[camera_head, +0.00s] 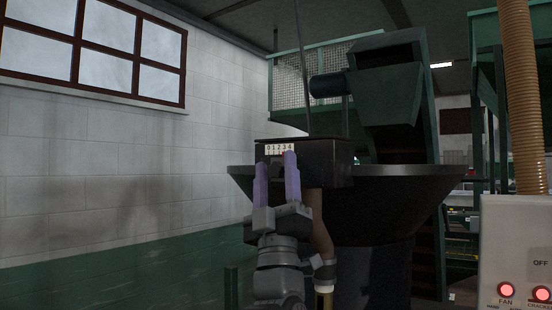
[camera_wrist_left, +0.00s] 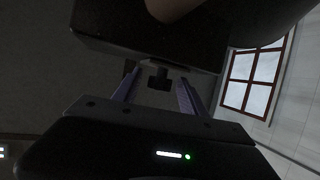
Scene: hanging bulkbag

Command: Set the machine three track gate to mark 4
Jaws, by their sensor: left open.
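The gate box (camera_head: 325,160) is dark and sits at the rim of the black hopper. Its front carries a white scale plate (camera_head: 279,148) with marks 0 1 2 3 4 and a small red mark low on it. My left gripper (camera_head: 276,175) is open, its two purple fingers pointing up in front of the box, just under and beside the scale. In the left wrist view a dark knob or handle (camera_wrist_left: 158,78) shows between the finger tips, apart from both fingers. The pointer's exact reading is too small to tell. My right gripper is not in view.
A wide black hopper (camera_head: 400,185) stands behind the box. A grey control panel (camera_head: 515,250) with lit red buttons stands at the lower right, below a tan hose (camera_head: 520,95). A white and green wall (camera_head: 100,170) with a window is at the left.

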